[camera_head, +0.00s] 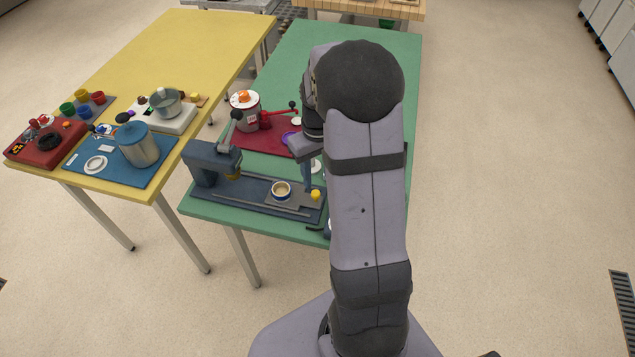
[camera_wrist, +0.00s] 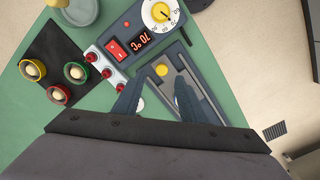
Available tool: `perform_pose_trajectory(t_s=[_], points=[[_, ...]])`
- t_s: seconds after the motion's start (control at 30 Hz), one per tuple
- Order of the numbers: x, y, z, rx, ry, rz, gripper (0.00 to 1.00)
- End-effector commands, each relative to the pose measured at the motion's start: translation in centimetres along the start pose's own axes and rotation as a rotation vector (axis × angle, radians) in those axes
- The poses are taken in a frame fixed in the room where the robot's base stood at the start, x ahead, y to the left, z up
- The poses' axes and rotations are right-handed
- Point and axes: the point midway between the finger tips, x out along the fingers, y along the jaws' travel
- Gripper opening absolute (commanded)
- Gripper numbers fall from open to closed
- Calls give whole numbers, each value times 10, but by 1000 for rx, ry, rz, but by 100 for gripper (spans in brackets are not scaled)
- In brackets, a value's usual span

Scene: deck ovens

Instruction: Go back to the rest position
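My gripper (camera_wrist: 158,84) shows in the wrist view with its two dark fingers apart and nothing visible between them. The fingers point down over a grey slotted plate with a yellow knob (camera_wrist: 161,69). I cannot tell the gap between the fingertips and the plate. In the head view my arm reaches over the right side of the green table (camera_head: 375,40), and my gripper (camera_head: 308,182) is partly hidden behind it, near the right end of a blue-grey press.
A red mat (camera_head: 258,141) with a lidded pot (camera_head: 245,110) lies behind. A control box (camera_wrist: 140,38) and a black mat (camera_wrist: 45,50) show nearby. A yellow table (camera_head: 190,45) stands left.

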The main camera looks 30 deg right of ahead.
Motion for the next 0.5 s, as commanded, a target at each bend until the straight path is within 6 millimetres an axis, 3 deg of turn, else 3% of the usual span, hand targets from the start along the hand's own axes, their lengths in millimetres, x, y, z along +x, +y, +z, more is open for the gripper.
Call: perform_pose_trajectory(t_s=[0.5], points=[[-9,0,0,0,0,0,38]])
